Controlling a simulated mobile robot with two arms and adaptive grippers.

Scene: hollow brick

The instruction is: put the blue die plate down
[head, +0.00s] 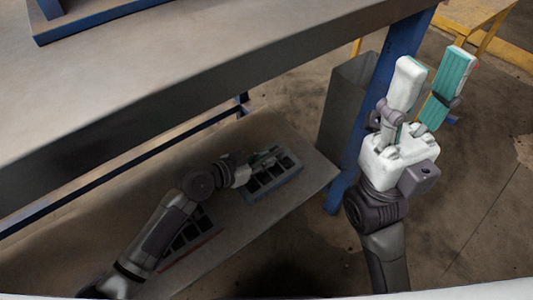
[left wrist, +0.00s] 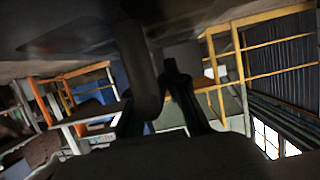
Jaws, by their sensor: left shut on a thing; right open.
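The blue die plate (head: 276,191), blue-grey with black square recesses, is at the right end of the lower shelf. My left gripper (head: 264,160) is shut on its far edge, and its fingers partly cover the plate. I cannot tell whether the plate rests on the shelf or is just above it. In the left wrist view my left gripper's fingers (left wrist: 165,95) are dark, and the plate cannot be made out clearly. My right gripper (head: 432,75) is open and empty, raised at the right with its teal pad showing.
A second die plate with a red edge (head: 204,246) lies on the lower shelf (head: 313,178), partly hidden by my left arm. The upper tabletop (head: 215,45) overhangs the shelf. A blue leg (head: 398,50) and a grey bin (head: 345,105) stand near my right gripper.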

